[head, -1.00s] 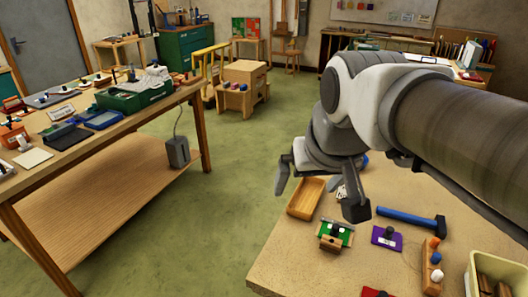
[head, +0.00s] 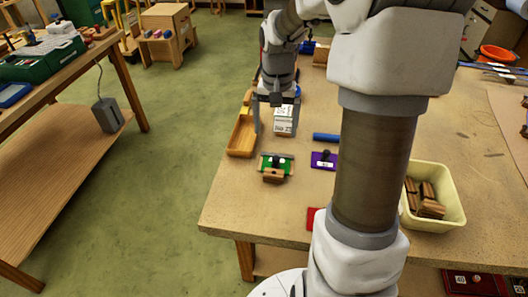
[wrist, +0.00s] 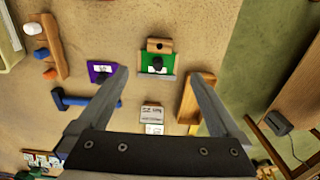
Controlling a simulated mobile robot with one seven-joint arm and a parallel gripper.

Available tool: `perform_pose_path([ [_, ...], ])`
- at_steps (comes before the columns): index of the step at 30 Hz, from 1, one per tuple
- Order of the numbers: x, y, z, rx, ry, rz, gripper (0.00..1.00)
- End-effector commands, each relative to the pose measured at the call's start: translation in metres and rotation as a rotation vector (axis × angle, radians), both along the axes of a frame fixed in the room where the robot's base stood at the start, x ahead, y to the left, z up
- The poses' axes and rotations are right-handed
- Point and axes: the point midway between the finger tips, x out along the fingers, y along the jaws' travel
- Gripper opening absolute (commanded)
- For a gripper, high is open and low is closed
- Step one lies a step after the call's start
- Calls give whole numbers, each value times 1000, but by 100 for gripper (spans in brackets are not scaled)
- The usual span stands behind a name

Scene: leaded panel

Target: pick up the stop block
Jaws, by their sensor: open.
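No single thing is clearly marked as the stop block. The likeliest is a small wooden block (head: 273,176) at the front edge of a green plate (head: 264,166) with a dark knob. The block also shows in the wrist view (wrist: 159,45), at the top centre. My gripper (head: 276,132) is open and points down over the table, behind the green plate. Its fingers (wrist: 158,72) stand wide apart in the wrist view, with nothing held. A small box with white labels (head: 284,120) lies beneath the gripper and shows between the fingers in the wrist view (wrist: 152,117).
A wooden tray (head: 236,149) lies left of the green plate. A purple plate (head: 317,161) with a knob and a blue-headed tool (head: 326,137) lie to the right. A cream tub (head: 458,211) holds several wooden pieces. The table's left edge is near the tray.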

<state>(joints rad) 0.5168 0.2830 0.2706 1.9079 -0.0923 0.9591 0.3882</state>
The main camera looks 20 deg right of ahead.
Motion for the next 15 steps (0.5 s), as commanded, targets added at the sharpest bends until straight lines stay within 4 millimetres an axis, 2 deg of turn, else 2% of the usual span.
perform_pose_path([
  [5, -1, 0, -24, 5, 9, -3, 100],
  [15, -2, 0, -97, 5, 9, -2, 100],
])
